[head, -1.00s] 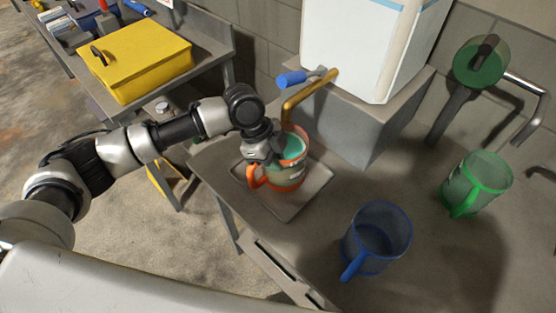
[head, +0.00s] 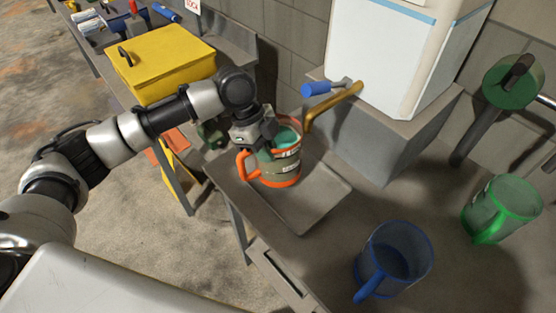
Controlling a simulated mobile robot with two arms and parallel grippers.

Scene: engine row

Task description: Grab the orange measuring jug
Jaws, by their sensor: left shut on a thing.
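The orange measuring jug (head: 281,170) has an orange rim, base and handle, and green liquid shows inside it. It is upright over the left part of a grey tray (head: 318,207). I cannot tell whether its base touches the tray. My left gripper (head: 262,143) is shut on the jug at its rim, on the near left side. The fingertips are partly hidden against the jug. My right gripper is not in view.
A brass spout (head: 330,104) with a blue handle comes from a white tank (head: 385,55) on a grey block. A blue jug (head: 393,262) and a green jug (head: 502,208) stand to the right. A yellow box (head: 160,60) is at the back left.

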